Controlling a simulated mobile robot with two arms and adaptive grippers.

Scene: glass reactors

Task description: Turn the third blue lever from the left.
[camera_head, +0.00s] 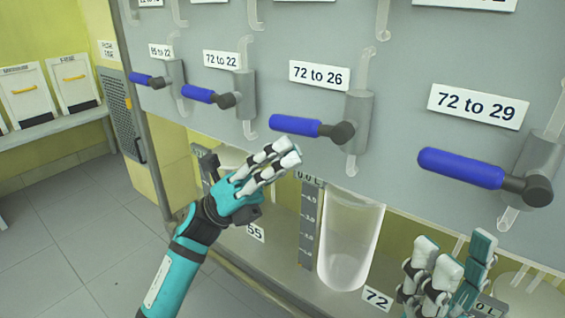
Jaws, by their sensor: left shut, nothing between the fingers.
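Several blue levers stick out to the left from the grey panel. The third from the left (295,126) sits under the label "72 to 26" and joins a dark knob on a grey valve body (359,112). My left gripper (286,152) is shut and empty, with its fingertips just below this lever in the picture. Whether they touch it I cannot tell. My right gripper (453,262) is at the bottom right, below the fourth lever (460,168), with its fingers spread and nothing seen between them.
The first (146,80) and second (198,94) levers are further left. A clear glass vessel (350,235) stands beside a scale strip under the panel, between my grippers. A bench (60,125) with two white containers is at the far left. The floor there is clear.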

